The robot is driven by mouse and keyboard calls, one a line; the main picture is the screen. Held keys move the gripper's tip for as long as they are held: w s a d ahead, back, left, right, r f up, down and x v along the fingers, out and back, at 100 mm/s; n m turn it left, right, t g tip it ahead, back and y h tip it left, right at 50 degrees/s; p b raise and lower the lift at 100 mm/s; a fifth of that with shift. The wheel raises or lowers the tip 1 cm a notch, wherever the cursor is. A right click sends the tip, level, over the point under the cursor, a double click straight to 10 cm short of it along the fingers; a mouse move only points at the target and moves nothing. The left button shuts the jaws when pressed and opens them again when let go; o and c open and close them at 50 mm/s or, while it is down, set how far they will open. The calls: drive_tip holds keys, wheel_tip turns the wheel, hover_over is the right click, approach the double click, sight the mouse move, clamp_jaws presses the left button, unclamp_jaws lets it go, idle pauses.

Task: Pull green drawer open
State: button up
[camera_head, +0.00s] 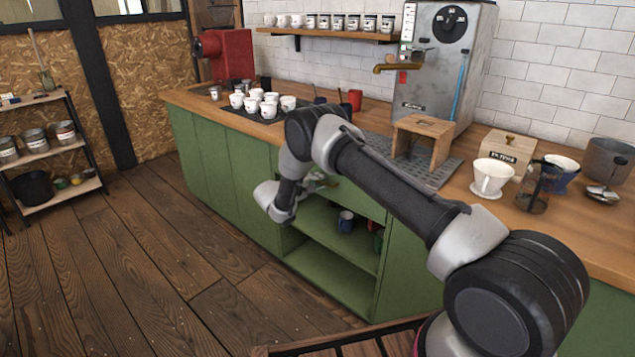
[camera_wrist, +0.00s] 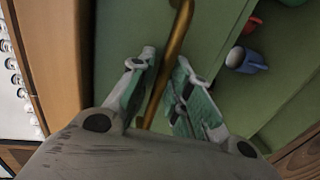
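The green drawer (camera_head: 358,199) is at the top of the green counter, above an open shelf, and is partly hidden behind my arm in the head view. In the wrist view its green front (camera_wrist: 125,30) fills the upper middle, with a long brass handle (camera_wrist: 175,45) across it. My gripper (camera_wrist: 165,62) is open, with one finger on each side of the handle. A gap shows between the left finger and the handle; the right finger is closer, and I cannot tell whether it touches. In the head view my gripper (camera_head: 318,183) is small and partly hidden.
Below the drawer, the open shelf (camera_head: 335,240) holds a blue mug (camera_head: 346,221) and other cups. The wooden countertop (camera_head: 480,215) above carries white cups (camera_head: 268,108), a grinder and a wooden stand (camera_head: 422,140).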

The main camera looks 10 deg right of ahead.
clamp_jaws()
drive_tip(key=f+v, duration=0.3)
drive_tip(key=v, duration=1.3)
drive_tip(key=a+f+v, duration=0.1)
drive_tip(key=f+v, duration=0.2)
drive_tip(key=v, duration=1.3)
drive_tip(key=shift+s+a+f, duration=0.25)
drive_tip(key=shift+s+f, duration=0.05)
drive_tip(key=shift+s, duration=0.2)
drive_tip(key=o, duration=0.5)
unclamp_jaws()
